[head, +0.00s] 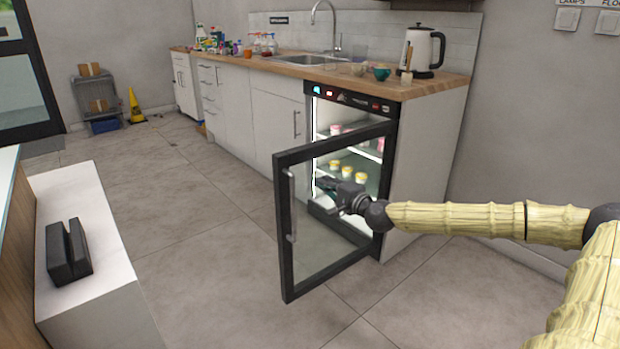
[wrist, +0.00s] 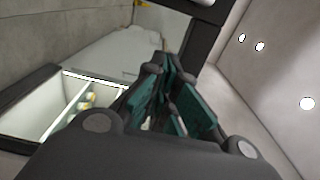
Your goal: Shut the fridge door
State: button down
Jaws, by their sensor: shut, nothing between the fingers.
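The fridge (head: 352,100) is a black-framed, lit cabinet under the right end of the wooden counter. Its glass door (head: 282,240) stands wide open, swung out into the room, with a vertical handle (head: 291,205) near its left edge. My gripper (head: 326,187) is in front of the door's right part in the head view, fingers pointing left; I cannot tell whether it touches the door. In the wrist view my fingers (wrist: 172,95) are shut and empty. A dark bar of the door frame (wrist: 203,42) lies beyond them, and the lit fridge interior (wrist: 55,112) is at lower left.
Yellow jars (head: 347,172) and pink-topped tubs stand on the fridge shelves. A kettle (head: 423,50) and bowls are on the counter above. A white bench with a black stand (head: 68,252) is at left. The floor (head: 190,230) between is clear.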

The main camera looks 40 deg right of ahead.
aim_at(304, 170)
jog(key=shift+w+a+f+b, duration=0.1)
jog(key=shift+w+b, duration=0.8)
jog(key=shift+w, duration=1)
jog(key=shift+w+a+b, duration=0.1)
jog(key=shift+w+b, duration=0.75)
jog(key=shift+w, duration=1.25)
jog(key=shift+w, duration=0.15)
